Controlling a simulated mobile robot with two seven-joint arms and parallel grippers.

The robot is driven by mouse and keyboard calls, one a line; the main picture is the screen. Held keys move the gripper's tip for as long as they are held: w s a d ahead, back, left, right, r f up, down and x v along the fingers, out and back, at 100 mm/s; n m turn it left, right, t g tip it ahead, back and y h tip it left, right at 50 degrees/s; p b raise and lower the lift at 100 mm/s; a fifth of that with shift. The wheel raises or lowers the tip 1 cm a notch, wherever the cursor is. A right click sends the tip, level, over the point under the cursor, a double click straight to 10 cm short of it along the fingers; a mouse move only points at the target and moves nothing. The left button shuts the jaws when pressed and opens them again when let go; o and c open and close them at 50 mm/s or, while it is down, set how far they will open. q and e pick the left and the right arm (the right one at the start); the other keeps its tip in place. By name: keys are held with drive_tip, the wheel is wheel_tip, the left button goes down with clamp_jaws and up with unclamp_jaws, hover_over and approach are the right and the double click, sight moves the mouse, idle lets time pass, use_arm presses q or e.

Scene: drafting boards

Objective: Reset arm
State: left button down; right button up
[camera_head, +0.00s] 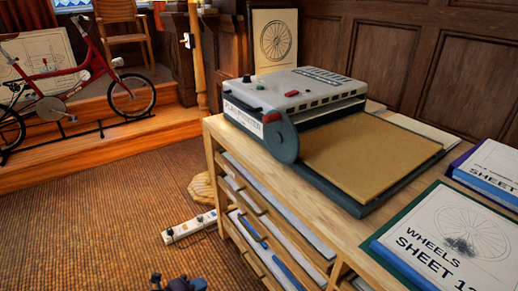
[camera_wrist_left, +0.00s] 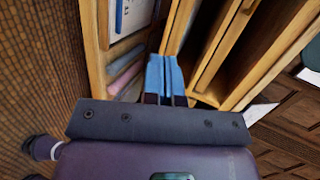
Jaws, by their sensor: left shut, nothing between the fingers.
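My left gripper (camera_wrist_left: 166,72) shows in the left wrist view with its two blue fingers side by side, shut and empty. It is in front of the open wooden shelves of the cabinet (camera_wrist_left: 98,40); I cannot tell if it touches them. In the head view only a small dark blue part of my left arm shows at the bottom edge, left of the cabinet (camera_head: 213,135). The fingers are hard to make out there. My right gripper is in neither view.
A grey plan printer (camera_head: 300,88) with a tan board (camera_head: 375,155) stands on the cabinet. Blue-edged sheet stacks (camera_head: 450,235) lie at the right. A white power strip (camera_head: 190,226) lies on the brown floor (camera_head: 90,225). A red bicycle (camera_head: 85,70) stands on the wooden step behind.

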use_arm(q)
drive_tip(key=s+a+r+n+y, duration=0.2)
drive_tip(key=s+a+n, duration=0.25)
drive_tip(key=s, duration=0.55)
drive_tip(key=s+a+r+n+y, duration=0.2)
drive_tip(key=s+a+n, duration=0.3)
drive_tip(key=s, duration=0.5)
drive_tip(key=s+a+r+n+y, duration=0.2)
drive_tip(key=s+a+n+y, duration=0.1)
drive_tip(key=s+n, duration=0.55)
drive_tip(key=s+a+r+n, duration=0.1)
drive_tip(key=s+a+r, duration=0.1)
drive_tip(key=s+r, duration=0.55)
drive_tip(key=shift+d+f+n+y, duration=1)
drive_tip(key=shift+d+f+n, duration=0.05)
drive_tip(key=shift+d+n, duration=1.65)
wheel_tip(320, 180, up, 10)
drive_tip(key=a+n+t+p, duration=0.1)
drive_tip(key=p, duration=1.3)
drive_tip(key=shift+s+n+y+p, duration=0.3)
drive_tip(key=shift+s+p, duration=0.1)
drive_tip(key=shift+s, duration=0.05)
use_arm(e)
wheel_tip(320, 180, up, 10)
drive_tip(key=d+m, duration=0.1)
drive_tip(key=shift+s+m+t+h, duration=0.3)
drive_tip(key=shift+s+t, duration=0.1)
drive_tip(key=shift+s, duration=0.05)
